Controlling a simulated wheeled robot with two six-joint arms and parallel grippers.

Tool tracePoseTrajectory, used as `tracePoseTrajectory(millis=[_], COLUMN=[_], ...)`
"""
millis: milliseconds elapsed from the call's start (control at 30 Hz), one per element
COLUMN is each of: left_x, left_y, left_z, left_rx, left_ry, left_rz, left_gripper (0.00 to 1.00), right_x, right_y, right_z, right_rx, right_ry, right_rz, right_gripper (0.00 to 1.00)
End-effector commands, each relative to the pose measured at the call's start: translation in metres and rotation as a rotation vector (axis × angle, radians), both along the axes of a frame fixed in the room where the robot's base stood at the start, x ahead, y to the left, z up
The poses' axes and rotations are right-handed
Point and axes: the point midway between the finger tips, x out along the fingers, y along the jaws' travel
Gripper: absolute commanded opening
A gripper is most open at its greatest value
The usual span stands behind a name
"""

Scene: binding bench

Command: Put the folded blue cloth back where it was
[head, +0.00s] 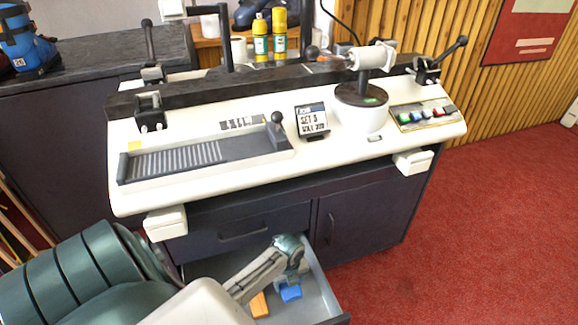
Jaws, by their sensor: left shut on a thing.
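The folded blue cloth (290,293) is a small bright blue block shape inside the open drawer (325,298) under the bench. My left gripper (289,281) reaches down into the drawer and is shut on the cloth from above. The fingertips are small and partly hidden by the wrist. I cannot tell whether the cloth touches the drawer floor. My right gripper is out of view.
An orange block (259,305) lies in the drawer left of the cloth. The drawer's right part looks bare. The white binding bench top (350,150) overhangs the drawer, with a small sign (312,120) on it. Red carpet (440,250) is clear at right.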

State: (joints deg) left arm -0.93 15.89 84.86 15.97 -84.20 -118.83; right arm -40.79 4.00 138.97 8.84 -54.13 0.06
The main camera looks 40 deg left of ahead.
Motion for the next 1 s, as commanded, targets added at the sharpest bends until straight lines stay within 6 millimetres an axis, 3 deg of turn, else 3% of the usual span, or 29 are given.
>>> tracePoseTrajectory(millis=[433,900,933,1000], left_x=[0.001,0.000,0.000,0.000], left_y=[0.000,0.000,0.000,0.000], left_z=[-0.053,-0.058,-0.058,-0.058], left_rx=[0.000,0.000,0.000,0.000], left_ry=[0.000,-0.001,-0.001,-0.001], left_rz=[0.001,0.000,0.000,0.000], left_gripper=[0.40,0.40,0.63,0.77], right_x=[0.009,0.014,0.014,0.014], right_y=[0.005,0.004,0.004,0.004], right_z=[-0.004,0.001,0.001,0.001], right_rx=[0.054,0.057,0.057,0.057], right_ry=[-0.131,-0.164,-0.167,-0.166], right_rz=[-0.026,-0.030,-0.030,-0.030], right_gripper=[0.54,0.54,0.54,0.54])
